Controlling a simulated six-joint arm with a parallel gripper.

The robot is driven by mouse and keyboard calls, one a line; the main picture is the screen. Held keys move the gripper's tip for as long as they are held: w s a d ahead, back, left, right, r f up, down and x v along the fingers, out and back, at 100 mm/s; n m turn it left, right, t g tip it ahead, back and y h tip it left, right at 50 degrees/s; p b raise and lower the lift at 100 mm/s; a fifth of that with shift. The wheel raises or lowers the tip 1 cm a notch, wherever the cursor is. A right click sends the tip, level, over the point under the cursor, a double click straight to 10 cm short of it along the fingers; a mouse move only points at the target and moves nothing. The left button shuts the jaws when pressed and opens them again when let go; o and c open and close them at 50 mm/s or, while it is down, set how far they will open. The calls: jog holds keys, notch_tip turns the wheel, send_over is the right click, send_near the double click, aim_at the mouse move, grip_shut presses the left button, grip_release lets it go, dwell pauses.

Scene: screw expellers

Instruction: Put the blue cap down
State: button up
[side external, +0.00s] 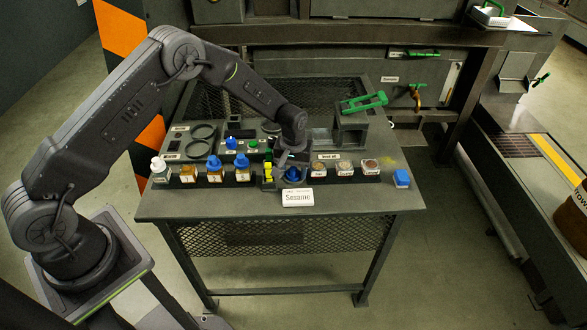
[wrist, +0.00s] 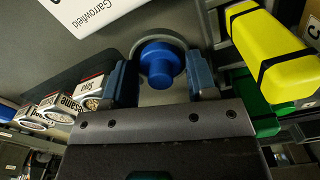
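The blue cap (wrist: 160,63) is round with a narrower knob facing the wrist camera.
Jars and blue-capped bottles (side external: 214,167) stand left of my gripper, labelled jars (side external: 344,168) right. A yellow and green piece (side external: 268,173) is close on the left. A white sign (side external: 298,197) stands in front.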

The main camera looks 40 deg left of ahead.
notch_tip(320, 180, up, 14)
jog(key=f, duration=0.1)
notch_tip(320, 180, up, 8)
jog(key=t, duration=0.1)
send_over(293, 169)
jog(key=s, duration=0.3)
jog(key=s+r+m+t, duration=0.1)
jog(key=s+r+m, duration=0.1)
jog(key=s+r, duration=0.65)
jog(key=s+r+m+t, duration=0.3)
jog(key=s+m, duration=0.1)
jog(key=s, duration=1.5)
jog(key=shift+s+r+t, duration=0.15)
jog(key=shift+s+t, duration=0.05)
jog(key=shift+t, duration=0.1)
